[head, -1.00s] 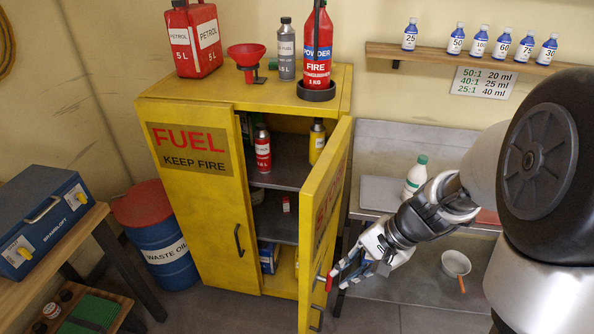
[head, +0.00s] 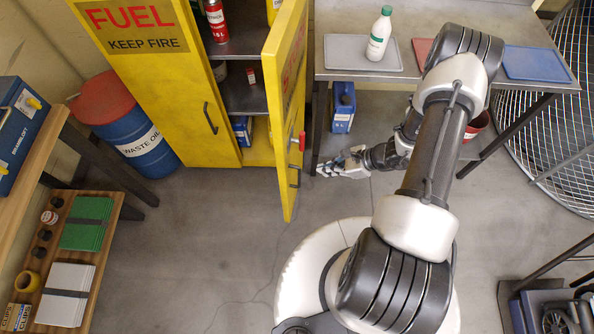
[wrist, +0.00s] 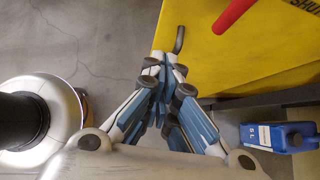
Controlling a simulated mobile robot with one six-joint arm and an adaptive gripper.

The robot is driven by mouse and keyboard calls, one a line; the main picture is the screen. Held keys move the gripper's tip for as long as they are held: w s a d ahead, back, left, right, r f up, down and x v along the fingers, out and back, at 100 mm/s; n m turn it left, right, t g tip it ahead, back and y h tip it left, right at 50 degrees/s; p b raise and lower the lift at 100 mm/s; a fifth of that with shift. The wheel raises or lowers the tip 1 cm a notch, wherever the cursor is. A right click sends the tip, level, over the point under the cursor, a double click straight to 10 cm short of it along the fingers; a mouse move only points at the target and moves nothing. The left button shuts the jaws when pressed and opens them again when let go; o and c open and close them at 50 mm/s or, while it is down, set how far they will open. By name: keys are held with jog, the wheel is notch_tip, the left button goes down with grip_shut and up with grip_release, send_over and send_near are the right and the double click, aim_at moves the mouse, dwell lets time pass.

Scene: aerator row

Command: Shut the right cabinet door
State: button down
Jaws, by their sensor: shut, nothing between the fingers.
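The right cabinet door (head: 283,100) is yellow and stands wide open, swung out from the yellow cabinet's front. Its outer face, with red lettering, turns to the right. It carries a red lever (head: 302,141) and a black pull handle (head: 295,177) near its free edge. My gripper (head: 322,169) is shut and empty, just right of that outer face, low down by the handle. In the wrist view the closed fingers (wrist: 166,68) point toward the yellow door face (wrist: 240,62) and the black handle (wrist: 179,40). I cannot tell whether they touch.
The left cabinet door (head: 165,90) is shut. Bottles stand on the cabinet shelves. A metal bench (head: 450,85) stands to the right, with a blue can (head: 343,106) beneath it. A blue waste drum (head: 140,140) is at left. The floor before the cabinet is clear.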

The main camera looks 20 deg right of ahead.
aim_at(286, 174)
jog(key=shift+w+a+f+b, duration=0.4)
jog(key=shift+w+a+f, duration=0.5)
jog(key=shift+a, duration=0.55)
jog(key=shift+w+a+f+b, duration=0.55)
jog(key=shift+a+f, duration=0.45)
jog(key=shift+a, duration=0.45)
jog(key=shift+w+a+f+b, duration=0.3)
jog(key=shift+w+a+f, duration=0.65)
jog(key=shift+a, duration=0.5)
